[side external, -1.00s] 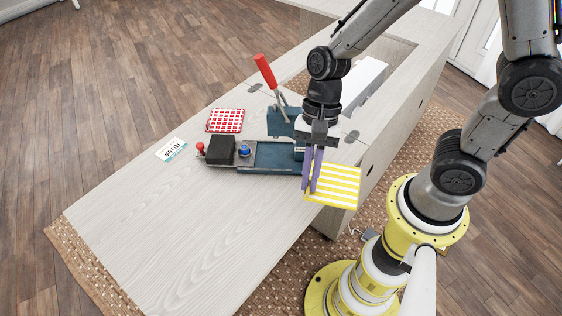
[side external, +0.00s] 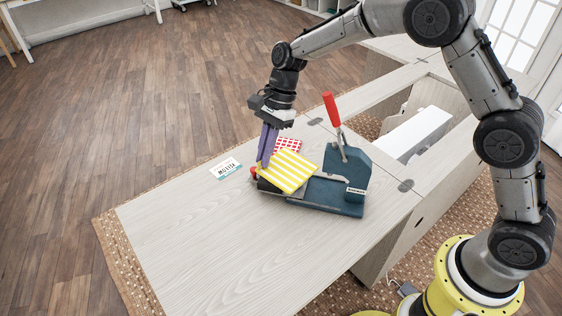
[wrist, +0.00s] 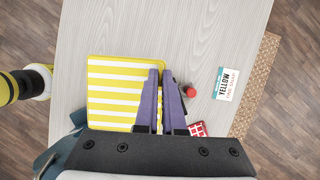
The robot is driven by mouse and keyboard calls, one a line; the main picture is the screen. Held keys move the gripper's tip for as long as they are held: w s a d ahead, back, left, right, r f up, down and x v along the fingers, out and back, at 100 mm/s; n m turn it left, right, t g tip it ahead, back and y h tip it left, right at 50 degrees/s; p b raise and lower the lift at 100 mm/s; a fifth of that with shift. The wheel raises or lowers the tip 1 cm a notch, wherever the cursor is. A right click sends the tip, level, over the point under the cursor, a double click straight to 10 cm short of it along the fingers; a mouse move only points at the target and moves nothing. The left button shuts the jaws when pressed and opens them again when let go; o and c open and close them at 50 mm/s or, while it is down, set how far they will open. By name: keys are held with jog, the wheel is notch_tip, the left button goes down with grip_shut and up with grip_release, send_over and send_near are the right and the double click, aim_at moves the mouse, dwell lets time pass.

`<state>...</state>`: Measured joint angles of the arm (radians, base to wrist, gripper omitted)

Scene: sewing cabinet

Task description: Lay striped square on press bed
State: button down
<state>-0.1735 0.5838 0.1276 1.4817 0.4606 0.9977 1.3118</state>
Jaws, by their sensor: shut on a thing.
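The yellow-and-white striped square (side external: 288,171) is held at its edge by my gripper (side external: 262,164). In the wrist view the striped square (wrist: 115,92) extends left from the purple fingers (wrist: 163,75), which are shut on its right edge. The press's red lever (side external: 331,108) stands up.
A red-and-white checked square (side external: 288,146) lies behind the striped one, partly hidden. A red knob (side external: 253,173) is at the press's left end, close to my fingers. A printed card (side external: 226,169) lies further left. The table's (side external: 215,245) front left is clear.

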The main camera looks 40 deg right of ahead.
jog(key=shift+w+d+f+n+g+h, duration=0.15)
jog(key=shift+w+d+f+n+g, duration=0.15)
jog(key=shift+w+f+n, duration=0.45)
jog(key=shift+w+d+f+n+g+h, duration=0.1)
jog(key=shift+w+d+f+n+g, duration=0.2)
jog(key=shift+w+f+n, duration=0.5)
jog(key=shift+w+d+f+n+g+h, duration=0.15)
jog(key=shift+w+d+f+n+g, duration=0.2)
jog(key=shift+n, duration=0.7)
send_over(261, 183)
jog(key=w+d, duration=0.1)
jog(key=shift+d+f, duration=0.15)
jog(key=shift+f, duration=1.95)
jog(key=shift+f, duration=0.4)
jog(key=c, duration=0.9)
grip_release()
jog(key=shift+c, duration=0.2)
jog(key=v, duration=1.4)
